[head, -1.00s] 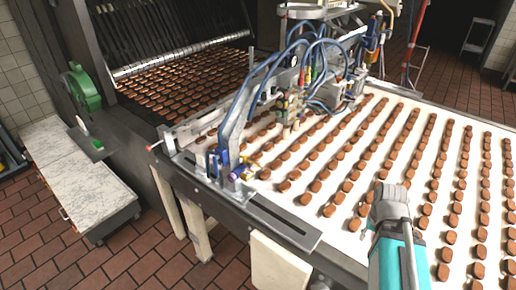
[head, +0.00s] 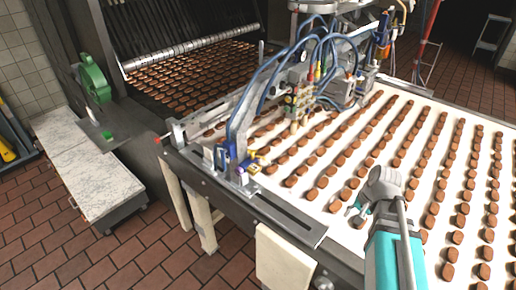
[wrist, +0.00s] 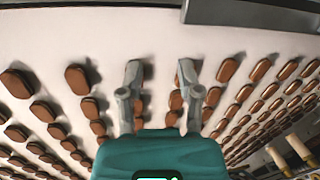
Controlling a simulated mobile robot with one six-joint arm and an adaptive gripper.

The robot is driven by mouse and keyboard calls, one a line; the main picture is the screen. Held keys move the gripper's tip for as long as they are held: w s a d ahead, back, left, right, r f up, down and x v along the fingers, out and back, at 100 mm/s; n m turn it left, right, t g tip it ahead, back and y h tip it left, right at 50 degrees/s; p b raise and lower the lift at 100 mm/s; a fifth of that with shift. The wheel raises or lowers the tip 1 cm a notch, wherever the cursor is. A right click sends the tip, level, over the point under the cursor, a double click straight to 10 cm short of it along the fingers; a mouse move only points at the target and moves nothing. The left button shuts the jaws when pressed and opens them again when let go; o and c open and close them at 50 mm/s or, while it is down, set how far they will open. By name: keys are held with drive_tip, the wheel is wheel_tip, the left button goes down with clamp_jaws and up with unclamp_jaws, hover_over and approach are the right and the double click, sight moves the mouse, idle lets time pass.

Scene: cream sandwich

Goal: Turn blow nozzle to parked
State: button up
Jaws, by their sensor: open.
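My gripper (head: 362,203) is open over the white conveyor belt in the head view, right of the depositing machine. In the wrist view its two fingers (wrist: 161,78) are apart, with belt and brown pieces between and around them, and nothing held. I cannot tell for sure which part is the blow nozzle. Small yellow and purple fittings (head: 252,163) sit at the near end of the machine, left of my gripper and apart from it. Cream-coloured cylinders (wrist: 284,152) show at the lower right of the wrist view.
The depositing machine (head: 299,98) with looping blue hoses spans the belt (head: 319,192). Rows of brown pieces cover the belt. A metal side rail (head: 285,222) runs along its near edge. A marble-topped cabinet (head: 88,170) and green wheel (head: 95,80) stand left. Tiled floor is free in front.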

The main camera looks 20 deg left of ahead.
drive_tip(key=w+a+r+m+y+p, duration=0.1)
drive_tip(key=w+a+r+m+y, duration=0.2)
drive_tip(key=a, duration=0.4)
drive_tip(key=w+a+r+m+y, duration=0.2)
drive_tip(key=w+a+m+y, duration=0.15)
drive_tip(key=w+a, duration=0.25)
drive_tip(key=m+g+y, duration=0.2)
drive_tip(key=m+y, duration=0.3)
drive_tip(key=m, duration=0.2)
approach(256, 150)
drive_tip(key=d+r, duration=0.2)
drive_tip(key=d, duration=0.1)
drive_tip(key=shift+w+d+r+h+p, duration=0.15)
drive_tip(key=shift+w+r+h+p, duration=0.1)
drive_tip(key=shift+w+p, duration=0.15)
drive_tip(key=shift+f, duration=0.1)
drive_tip(key=b+x, duration=0.5)
drive_tip(key=x, duration=0.8)
drive_tip(key=shift+a+f, duration=0.2)
drive_tip(key=shift+a, duration=0.15)
clamp_jaws()
